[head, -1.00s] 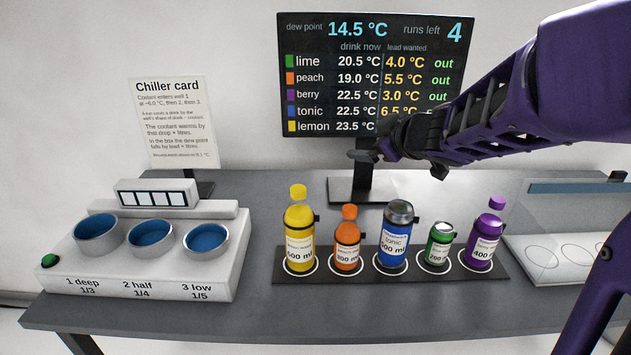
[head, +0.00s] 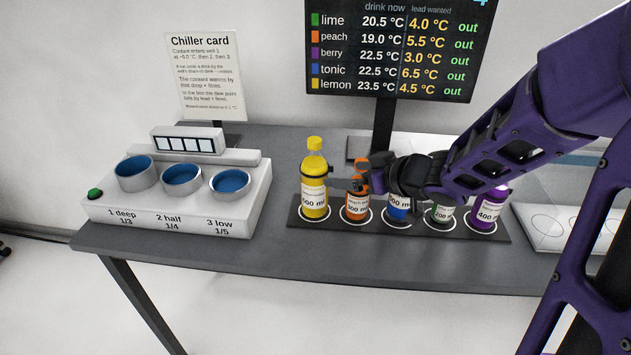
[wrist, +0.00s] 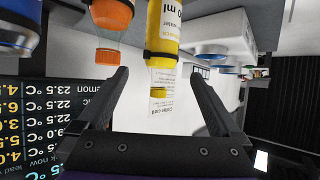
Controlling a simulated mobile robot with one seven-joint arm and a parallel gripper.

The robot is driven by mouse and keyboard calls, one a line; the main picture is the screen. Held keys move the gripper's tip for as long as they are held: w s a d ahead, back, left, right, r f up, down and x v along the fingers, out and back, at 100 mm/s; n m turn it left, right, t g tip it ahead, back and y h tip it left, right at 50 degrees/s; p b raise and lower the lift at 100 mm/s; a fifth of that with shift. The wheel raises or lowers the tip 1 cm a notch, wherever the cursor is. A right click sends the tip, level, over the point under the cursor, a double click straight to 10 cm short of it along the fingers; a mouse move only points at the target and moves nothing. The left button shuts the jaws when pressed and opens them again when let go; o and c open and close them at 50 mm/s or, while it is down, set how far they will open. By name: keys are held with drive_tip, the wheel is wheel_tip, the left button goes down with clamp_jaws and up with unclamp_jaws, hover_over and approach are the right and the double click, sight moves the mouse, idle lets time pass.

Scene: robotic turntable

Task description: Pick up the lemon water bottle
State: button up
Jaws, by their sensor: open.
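The lemon bottle (head: 314,190) is yellow with a yellow cap and a white label. It stands upright at the left end of the dark rack in the head view. My gripper (head: 342,180) is open and empty, just right of this bottle, over the peach bottle. In the wrist view, which looks upside down, the lemon bottle (wrist: 163,40) shows ahead between the two spread fingers of my gripper (wrist: 160,73). I cannot tell how deep it is between them. The fingers appear clear of it on both sides.
The orange peach bottle (head: 356,206) stands close beside the lemon bottle. The blue tonic (head: 398,208), green lime (head: 441,214) and purple berry (head: 487,212) bottles follow rightward, partly behind my arm. The rack (head: 300,222) lies on the grey table. The white chiller (head: 250,200) stands left.

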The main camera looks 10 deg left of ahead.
sight(325, 172)
drive_tip(key=x, duration=0.7)
drive_tip(key=shift+w+a+f, duration=0.15)
drive_tip(key=shift+w+a, duration=0.1)
drive_tip(key=b+x, duration=0.1)
drive_tip(key=x, duration=0.4)
drive_tip(key=shift+a, duration=0.25)
clamp_jaws()
drive_tip(key=shift+r, duration=0.3)
